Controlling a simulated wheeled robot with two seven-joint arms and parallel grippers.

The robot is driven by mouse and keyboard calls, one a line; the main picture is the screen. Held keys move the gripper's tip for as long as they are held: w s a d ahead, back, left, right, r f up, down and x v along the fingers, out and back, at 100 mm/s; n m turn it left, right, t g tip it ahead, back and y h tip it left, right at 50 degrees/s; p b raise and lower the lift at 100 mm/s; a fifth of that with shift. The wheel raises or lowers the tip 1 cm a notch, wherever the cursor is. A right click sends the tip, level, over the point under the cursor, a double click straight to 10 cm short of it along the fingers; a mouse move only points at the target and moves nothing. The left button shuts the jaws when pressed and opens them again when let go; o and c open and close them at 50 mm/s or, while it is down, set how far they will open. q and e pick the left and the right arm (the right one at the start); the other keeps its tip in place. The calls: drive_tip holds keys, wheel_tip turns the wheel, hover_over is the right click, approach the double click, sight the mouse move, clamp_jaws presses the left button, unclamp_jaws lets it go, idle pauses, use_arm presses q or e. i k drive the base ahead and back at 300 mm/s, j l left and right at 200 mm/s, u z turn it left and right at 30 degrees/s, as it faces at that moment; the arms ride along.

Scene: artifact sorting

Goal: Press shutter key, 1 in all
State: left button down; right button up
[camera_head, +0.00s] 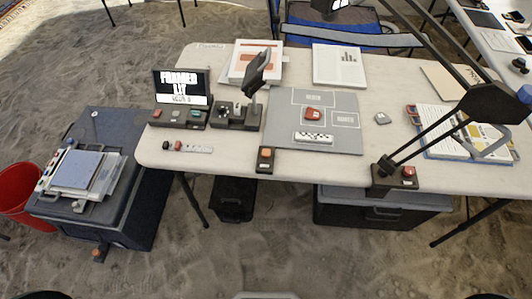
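Several button boxes on the white table could hold the shutter key, and I cannot read their labels. A small dark box with an orange-red button (265,158) sits at the table's front edge, below the grey mat. A dark console with several coloured keys (179,116) stands in front of a lit screen (182,87) showing white text. Another red button (408,173) is on the lamp's dark base at the right front edge. A dark device on a stand (255,80) stands right of the screen. Neither of my grippers shows.
A lamp arm (428,40) crosses the right side. A dark case (150,200) and red bin (14,187) stand left. The sandy floor in front is clear.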

sight(266, 153)
drive_tip(key=i+l+u, duration=0.15)
drive_tip(key=l+u, duration=0.15)
drive_tip(key=l, duration=1)
drive_tip(key=l+u, duration=0.25)
drive_tip(key=l, duration=1.1)
